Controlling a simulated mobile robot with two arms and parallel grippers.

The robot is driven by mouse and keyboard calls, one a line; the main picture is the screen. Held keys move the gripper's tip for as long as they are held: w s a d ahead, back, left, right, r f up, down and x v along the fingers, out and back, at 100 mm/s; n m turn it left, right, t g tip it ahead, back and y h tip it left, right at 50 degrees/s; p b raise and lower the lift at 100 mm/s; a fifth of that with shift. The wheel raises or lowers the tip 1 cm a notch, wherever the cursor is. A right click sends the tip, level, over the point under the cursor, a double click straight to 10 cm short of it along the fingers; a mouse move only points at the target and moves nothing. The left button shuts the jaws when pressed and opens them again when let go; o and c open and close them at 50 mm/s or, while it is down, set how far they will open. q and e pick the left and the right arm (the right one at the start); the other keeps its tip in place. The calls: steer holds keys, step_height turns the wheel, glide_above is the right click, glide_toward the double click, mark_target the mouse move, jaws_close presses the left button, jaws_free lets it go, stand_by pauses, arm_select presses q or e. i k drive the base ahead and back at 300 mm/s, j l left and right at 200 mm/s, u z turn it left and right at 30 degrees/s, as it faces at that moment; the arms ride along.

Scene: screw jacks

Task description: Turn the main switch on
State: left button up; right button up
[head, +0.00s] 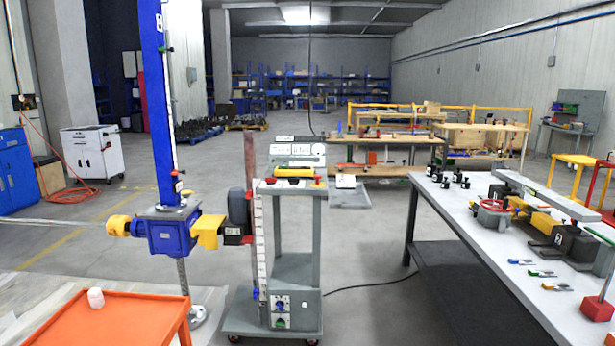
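A grey wheeled stand (290,262) stands in the middle of the head view. On the front of its lower box is a small panel (281,305) with a dark knob on a light plate and a green part below it. This may be the main switch, but the knob's position is too small to read. The control top (290,184) of the stand carries red and yellow buttons, with a white instrument box (298,154) behind it. Neither of my grippers is in view.
A blue screw jack (172,235) with a tall blue column stands left of the stand. An orange table (110,325) is at the front left. A workbench (480,235) with tools is on the right. A cable crosses the floor right of the stand; the floor there is otherwise clear.

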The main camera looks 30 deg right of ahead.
mark_target(270, 181)
steer(key=i+l+z, duration=0.65)
steer(key=i, duration=0.3)
